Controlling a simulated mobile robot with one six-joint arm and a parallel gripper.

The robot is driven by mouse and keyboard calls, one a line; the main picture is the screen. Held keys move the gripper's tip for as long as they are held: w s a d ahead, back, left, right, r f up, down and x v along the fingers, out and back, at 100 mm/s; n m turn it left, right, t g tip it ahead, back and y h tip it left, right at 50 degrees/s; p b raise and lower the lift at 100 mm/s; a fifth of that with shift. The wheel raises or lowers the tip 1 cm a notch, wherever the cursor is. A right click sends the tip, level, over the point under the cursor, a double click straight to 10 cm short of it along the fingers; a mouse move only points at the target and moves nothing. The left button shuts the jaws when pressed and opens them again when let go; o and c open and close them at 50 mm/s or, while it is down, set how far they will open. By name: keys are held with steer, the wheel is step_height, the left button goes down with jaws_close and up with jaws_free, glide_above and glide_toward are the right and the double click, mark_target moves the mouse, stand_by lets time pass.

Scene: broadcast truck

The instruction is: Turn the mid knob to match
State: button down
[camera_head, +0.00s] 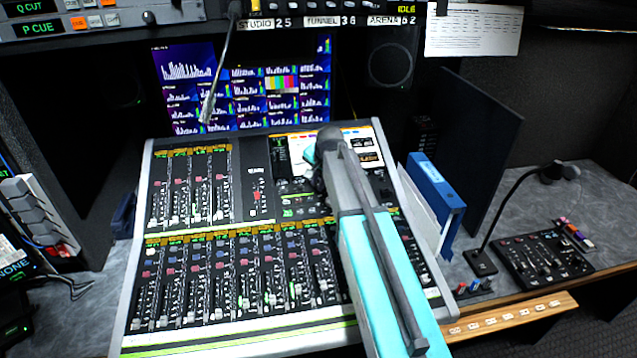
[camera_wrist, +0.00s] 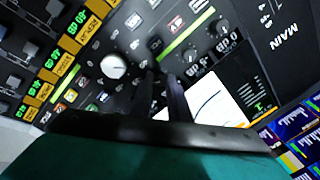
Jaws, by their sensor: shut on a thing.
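The mixing console (camera_head: 240,225) fills the middle of the head view. My gripper (camera_wrist: 164,82) reaches down to its knob section, with two dark fingers close together. They are shut on a small knob, which the fingers mostly hide; I cannot read its setting. A white knob (camera_wrist: 113,66) stands apart to the left of the fingers in the wrist view. Dark knobs (camera_wrist: 190,56) stand just beyond the fingertips. A small white screen with a dark curve (camera_wrist: 212,104) lies to the right, partly hidden by my gripper. In the head view my arm hides the fingertips.
Monitors (camera_head: 245,85) stand behind the console, with a gooseneck microphone (camera_head: 217,80) in front of them. A blue binder (camera_head: 436,188) stands close to the right of my arm. A small control panel (camera_head: 545,262) and a desk lamp (camera_head: 515,195) are farther right.

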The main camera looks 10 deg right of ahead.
steer(key=c, duration=1.7)
jaws_free()
steer(key=shift+o, duration=0.2)
steer(key=shift+r, duration=0.15)
steer(key=b+v, duration=0.3)
steer(key=v, duration=1)
steer(key=shift+s+r, duration=0.15)
steer(key=shift+r, duration=0.1)
